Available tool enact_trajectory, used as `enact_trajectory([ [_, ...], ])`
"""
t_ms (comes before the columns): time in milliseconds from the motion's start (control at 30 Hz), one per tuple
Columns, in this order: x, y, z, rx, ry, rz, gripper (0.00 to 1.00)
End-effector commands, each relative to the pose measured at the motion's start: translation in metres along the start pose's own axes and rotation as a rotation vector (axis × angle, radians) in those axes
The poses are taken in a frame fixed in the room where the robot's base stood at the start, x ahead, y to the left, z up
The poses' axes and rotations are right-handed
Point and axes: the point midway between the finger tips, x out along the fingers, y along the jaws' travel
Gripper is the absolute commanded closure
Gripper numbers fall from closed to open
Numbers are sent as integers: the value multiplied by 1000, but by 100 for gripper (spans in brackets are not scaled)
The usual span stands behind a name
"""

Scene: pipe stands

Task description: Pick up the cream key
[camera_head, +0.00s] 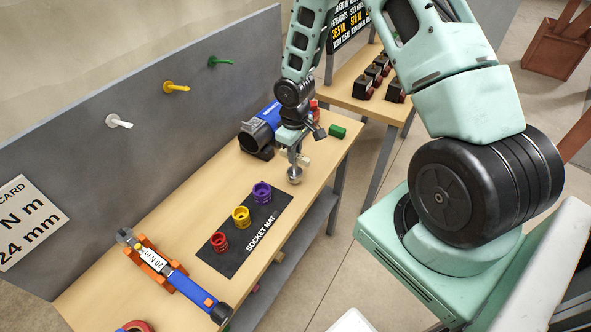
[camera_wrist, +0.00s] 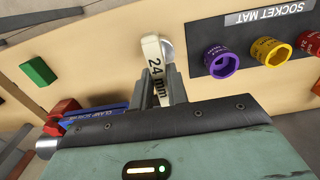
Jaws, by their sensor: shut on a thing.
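The cream key (camera_wrist: 153,62), marked "24 mm", is between my gripper's fingers (camera_wrist: 172,82) in the wrist view. A rounded silver part (camera_wrist: 167,48) shows beside its far end. In the head view my gripper (camera_head: 296,153) points down over the table, beyond the socket mat, with a bit of the cream key (camera_head: 305,159) showing at its fingers. It is shut on the key. The fingers hide part of the key, and I cannot tell whether it touches the table.
The black socket mat (camera_head: 226,262) holds a purple (camera_head: 262,192), a yellow (camera_head: 241,217) and a red socket (camera_head: 219,242). A blue and black clamp device (camera_head: 259,134) stands behind my gripper. A green block (camera_head: 337,131) lies to the right. A blue torque wrench (camera_head: 188,288) rests front left.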

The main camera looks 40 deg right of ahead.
Motion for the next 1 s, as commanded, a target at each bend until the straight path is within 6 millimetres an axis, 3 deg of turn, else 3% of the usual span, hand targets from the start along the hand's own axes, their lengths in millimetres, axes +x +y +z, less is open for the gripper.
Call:
enact_trajectory([
  [567,-56,0,0,1,1,1,100],
  [1000,-58,0,0,0,0,0,100],
])
